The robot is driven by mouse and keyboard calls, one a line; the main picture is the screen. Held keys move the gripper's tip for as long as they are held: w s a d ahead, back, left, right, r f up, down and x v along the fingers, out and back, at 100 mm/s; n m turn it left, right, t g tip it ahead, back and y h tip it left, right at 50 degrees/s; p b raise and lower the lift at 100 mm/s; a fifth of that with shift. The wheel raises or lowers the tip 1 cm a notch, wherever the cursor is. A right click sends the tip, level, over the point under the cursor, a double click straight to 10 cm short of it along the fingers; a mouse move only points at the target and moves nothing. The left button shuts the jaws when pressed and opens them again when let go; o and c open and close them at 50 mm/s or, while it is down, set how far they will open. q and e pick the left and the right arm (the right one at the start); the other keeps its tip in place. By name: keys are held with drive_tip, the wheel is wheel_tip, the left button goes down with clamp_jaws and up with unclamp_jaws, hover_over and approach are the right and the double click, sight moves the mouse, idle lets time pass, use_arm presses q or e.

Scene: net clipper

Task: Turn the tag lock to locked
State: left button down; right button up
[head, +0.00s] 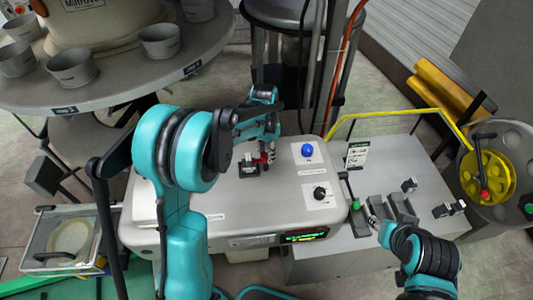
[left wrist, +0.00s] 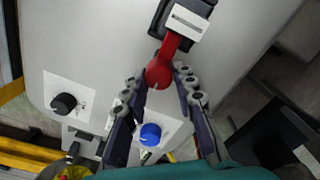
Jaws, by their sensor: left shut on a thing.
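A red lever with a round red end (left wrist: 160,72) rises from a black base with a white label (left wrist: 188,22) on the grey machine top. I take this for the tag lock. In the head view its red part (head: 264,158) shows just below my left gripper (head: 268,148), with the black base (head: 249,169) to the left. In the left wrist view my left gripper (left wrist: 160,88) has its fingers on both sides of the red end, shut on it. My right gripper (head: 376,222) is low at the right by grey blocks; its jaw state is unclear.
The grey machine (head: 225,190) carries a blue button (head: 307,150), a black knob (head: 320,192) and a green-lit display (head: 303,236). A round table with cups (head: 160,41) stands at the upper left. A yellow rail (head: 395,112) and yellow wheel (head: 487,176) lie right.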

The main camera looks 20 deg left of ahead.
sight(265, 154)
use_arm(q)
drive_tip(key=shift+s, duration=0.15)
drive_tip(key=c, duration=1.2)
unclamp_jaws()
drive_tip(key=shift+a, duration=0.1)
wheel_tip(265, 154, up, 12)
drive_tip(key=shift+a, duration=0.15)
drive_tip(key=s+f+n+t+b, duration=0.1)
drive_tip(key=s+f+t+b, duration=0.1)
drive_tip(key=s, duration=0.4)
drive_tip(key=s+d+f+n+t+b, duration=0.1)
drive_tip(key=s+f+n+t+b, duration=0.1)
drive_tip(key=s, duration=0.5)
drive_tip(key=s+d+f+n+t+b, duration=0.1)
drive_tip(key=s+f+n+t+b, duration=0.1)
drive_tip(key=s+f+t+b, duration=0.1)
drive_tip(key=shift+s+d+f+b, duration=0.1)
drive_tip(key=shift+s+f+b, duration=0.15)
drive_tip(key=shift+s+f, duration=0.25)
drive_tip(key=shift+s+a+f+b, duration=0.1)
drive_tip(key=shift+s+f+b, duration=0.25)
drive_tip(key=shift+s, duration=0.4)
drive_tip(key=shift+s+d+f+b, duration=0.1)
drive_tip(key=shift+s+f+b, duration=0.1)
drive_tip(key=shift+s+f, duration=0.3)
